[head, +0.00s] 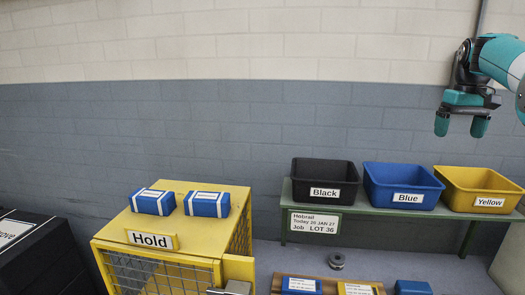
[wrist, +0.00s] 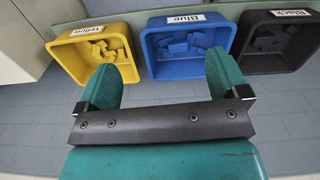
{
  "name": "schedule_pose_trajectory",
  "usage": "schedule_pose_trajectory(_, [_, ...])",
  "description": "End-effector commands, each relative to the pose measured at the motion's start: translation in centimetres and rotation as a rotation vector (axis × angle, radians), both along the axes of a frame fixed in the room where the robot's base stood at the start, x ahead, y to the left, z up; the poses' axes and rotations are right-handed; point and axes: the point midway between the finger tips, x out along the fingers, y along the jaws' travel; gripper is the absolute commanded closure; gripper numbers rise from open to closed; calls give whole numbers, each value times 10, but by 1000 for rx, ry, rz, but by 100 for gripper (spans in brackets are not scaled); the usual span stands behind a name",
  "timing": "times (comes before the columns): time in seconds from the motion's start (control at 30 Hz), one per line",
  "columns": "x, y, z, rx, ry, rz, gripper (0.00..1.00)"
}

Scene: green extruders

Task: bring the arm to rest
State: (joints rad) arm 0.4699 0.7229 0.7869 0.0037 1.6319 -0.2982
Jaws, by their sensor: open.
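My gripper (head: 462,125) is at the upper right of the head view, raised above the bins with its teal fingers pointing down. In the wrist view my gripper (wrist: 160,85) has its two fingers spread apart, with nothing between them but the view of the bins and floor beyond. It is open and empty. My arm reaches in from the right edge of the head view.
Black (head: 325,171), blue (head: 402,176) and yellow (head: 476,182) bins stand on a green shelf (head: 370,205). Blue blocks lie in the blue bin (wrist: 187,66), yellow ones in the yellow bin (wrist: 75,60). Two blue boxes (head: 152,202) (head: 207,204) sit on the yellow Hold cage (head: 180,222).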

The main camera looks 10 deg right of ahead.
Motion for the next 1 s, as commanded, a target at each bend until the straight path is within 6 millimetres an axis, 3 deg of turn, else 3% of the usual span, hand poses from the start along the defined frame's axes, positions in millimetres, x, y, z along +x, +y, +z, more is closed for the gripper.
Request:
schedule_pose_trajectory(0.37, [-1,50,-9,-6,-14,94,7])
schedule_pose_trajectory(0.67, [-18,134,-30,4,-45,245,7])
schedule_pose_trajectory(0.77, [-35,178,-43,19,-63,323,7])
schedule_pose_trajectory(0.87, [-68,232,-65,48,-88,421,7])
schedule_pose_trajectory(1.0, [-136,306,-103,117,-121,559,7])
